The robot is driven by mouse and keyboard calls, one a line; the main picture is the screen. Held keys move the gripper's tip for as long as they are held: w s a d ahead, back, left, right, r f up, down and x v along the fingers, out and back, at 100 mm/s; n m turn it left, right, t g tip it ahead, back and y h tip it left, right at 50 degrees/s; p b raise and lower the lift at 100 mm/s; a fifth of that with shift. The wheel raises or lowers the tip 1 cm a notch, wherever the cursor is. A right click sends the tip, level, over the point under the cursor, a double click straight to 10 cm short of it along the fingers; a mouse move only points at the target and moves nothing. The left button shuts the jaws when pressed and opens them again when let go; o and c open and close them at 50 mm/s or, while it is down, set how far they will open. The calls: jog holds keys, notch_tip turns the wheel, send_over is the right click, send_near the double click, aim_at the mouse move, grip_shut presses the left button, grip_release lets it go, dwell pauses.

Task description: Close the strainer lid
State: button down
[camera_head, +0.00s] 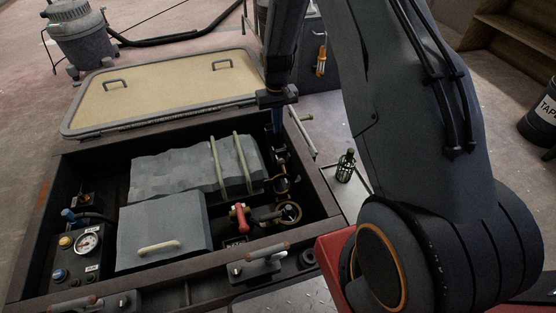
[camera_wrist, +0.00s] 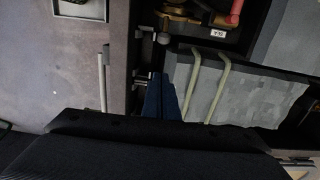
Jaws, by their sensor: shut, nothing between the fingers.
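The strainer (camera_head: 289,212) appears as a round, brass-rimmed opening at the right side of the open bilge compartment. Brass parts (camera_head: 281,184) stand just behind it; I cannot tell for certain which of them is the lid. Brass strainer parts also show at the top of the wrist view (camera_wrist: 188,14), cut off by the frame edge. My gripper (camera_head: 277,128) points down over the compartment's right inner wall, behind the strainer. Its blue fingers (camera_wrist: 160,98) are together in the wrist view and hold nothing.
A red-handled valve (camera_head: 240,216) stands left of the strainer. Grey covers with pale handles (camera_head: 228,165) fill the middle. A gauge panel (camera_head: 86,245) is at left. A tan hatch (camera_head: 165,90) lies behind. A dark basket-like item (camera_head: 346,165) stands on a tray at right.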

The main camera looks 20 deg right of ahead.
notch_tip(320, 180, down, 11)
jog(key=s+b, duration=0.2)
jog(key=b, duration=0.4)
jog(key=shift+s+f, duration=0.2)
jog(key=shift+s, duration=0.2)
